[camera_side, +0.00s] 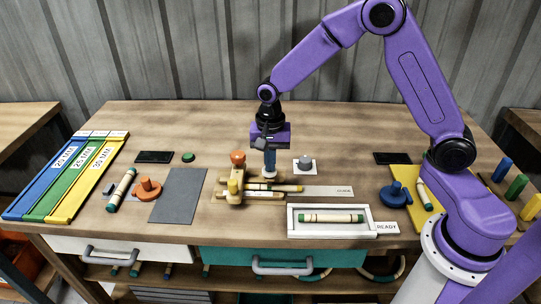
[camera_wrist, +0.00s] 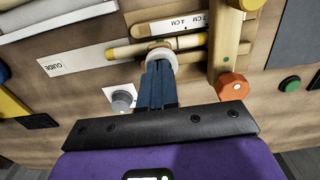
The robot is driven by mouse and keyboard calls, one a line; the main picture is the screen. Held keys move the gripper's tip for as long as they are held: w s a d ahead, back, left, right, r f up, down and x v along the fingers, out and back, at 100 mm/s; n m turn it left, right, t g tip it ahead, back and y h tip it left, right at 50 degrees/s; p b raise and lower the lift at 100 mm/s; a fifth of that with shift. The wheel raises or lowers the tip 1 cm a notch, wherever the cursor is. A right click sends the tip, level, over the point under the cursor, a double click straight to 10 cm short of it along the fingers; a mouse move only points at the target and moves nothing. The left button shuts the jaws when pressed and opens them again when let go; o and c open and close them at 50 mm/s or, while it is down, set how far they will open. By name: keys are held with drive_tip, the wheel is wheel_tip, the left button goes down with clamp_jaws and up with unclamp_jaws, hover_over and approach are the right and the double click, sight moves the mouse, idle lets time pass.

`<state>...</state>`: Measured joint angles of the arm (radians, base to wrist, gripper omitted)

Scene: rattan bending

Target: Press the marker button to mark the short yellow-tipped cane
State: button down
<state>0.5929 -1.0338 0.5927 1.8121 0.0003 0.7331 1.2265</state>
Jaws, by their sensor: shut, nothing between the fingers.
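A cane with a yellow tip (camera_wrist: 124,51) lies beside the wooden stop fixture in the wrist view; in the side view yellow-ended canes (camera_side: 288,188) lie at the fixture (camera_side: 236,188). A white round piece (camera_wrist: 163,56) sits at the cane, right at my fingertips. My gripper (camera_side: 269,175) is shut and empty, pointing down over it; the wrist view shows its blue fingers (camera_wrist: 157,68) together. I cannot tell whether they touch or press it. A grey knob on a white plate (camera_side: 305,161) stands to the right of my fingers, apart from them. No label shows which piece is the marker button.
The fixture carries an orange knob (camera_side: 238,157). A white READY tray (camera_side: 292,232) holding a cane is at the front. A green button (camera_side: 188,157) and grey mat (camera_side: 178,196) are left. A blue knob (camera_side: 396,194) is right. Bare tabletop lies behind the fixture.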

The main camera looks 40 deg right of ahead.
drive_tip(key=shift+s+f, duration=0.15)
drive_tip(key=shift+f, duration=0.3)
drive_tip(key=shift+r, duration=0.15)
wheel_tip(320, 180, up, 15)
drive_tip(key=shift+f, duration=0.2)
idle(0.6)
drive_tip(key=s+d+f+n, duration=0.2)
drive_tip(key=s+n, duration=0.8)
drive_tip(key=s, duration=0.4)
drive_tip(key=s+d+f+n, duration=0.1)
drive_tip(key=s+n, duration=1)
drive_tip(key=s, duration=0.4)
drive_tip(key=shift+s+d+f+n, duration=0.15)
drive_tip(key=shift+d+f+n, duration=0.15)
drive_tip(key=shift+d+f, duration=0.05)
